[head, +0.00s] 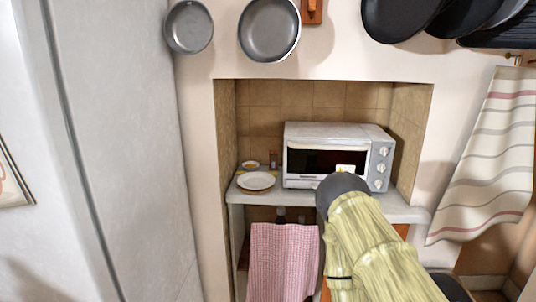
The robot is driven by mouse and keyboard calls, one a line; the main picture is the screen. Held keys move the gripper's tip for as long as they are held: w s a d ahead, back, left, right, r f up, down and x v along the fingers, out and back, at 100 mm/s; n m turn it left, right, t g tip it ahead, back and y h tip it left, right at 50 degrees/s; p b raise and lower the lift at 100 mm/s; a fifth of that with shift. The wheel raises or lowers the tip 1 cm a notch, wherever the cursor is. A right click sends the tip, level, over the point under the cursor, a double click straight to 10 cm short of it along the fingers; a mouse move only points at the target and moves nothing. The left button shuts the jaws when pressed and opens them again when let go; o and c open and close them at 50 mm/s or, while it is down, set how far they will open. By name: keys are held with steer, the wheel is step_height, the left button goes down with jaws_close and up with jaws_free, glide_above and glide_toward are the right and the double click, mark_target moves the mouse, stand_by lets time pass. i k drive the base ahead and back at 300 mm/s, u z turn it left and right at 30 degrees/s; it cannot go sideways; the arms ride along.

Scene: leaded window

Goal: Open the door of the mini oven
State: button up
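The mini oven (342,131) is a white box in the tiled niche. Its door (310,163) is at the front, with a dark glass window and a pale handle bar (325,146) along the top. The door looks closed. Several round knobs (381,168) are on the panel to its right. My yellow-green arm reaches up from the bottom right, and its dark rounded joint overlaps the oven's lower front edge in the picture. My gripper cannot be made out in this view. A small pale patch shows at the door's lower right.
The oven stands on a pale shelf (405,211). A white plate (256,181) and a small dish (250,164) are to its left. A pink checked towel (284,262) hangs below. Pans (270,29) hang above. A striped cloth (490,160) hangs on the right. The niche walls flank the oven.

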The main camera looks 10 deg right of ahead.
mark_target(314, 159)
steer(key=z, duration=0.05)
steer(key=k, duration=0.5)
steer(key=z, duration=1.15)
steer(key=i, duration=0.85)
steer(key=u, duration=1.8)
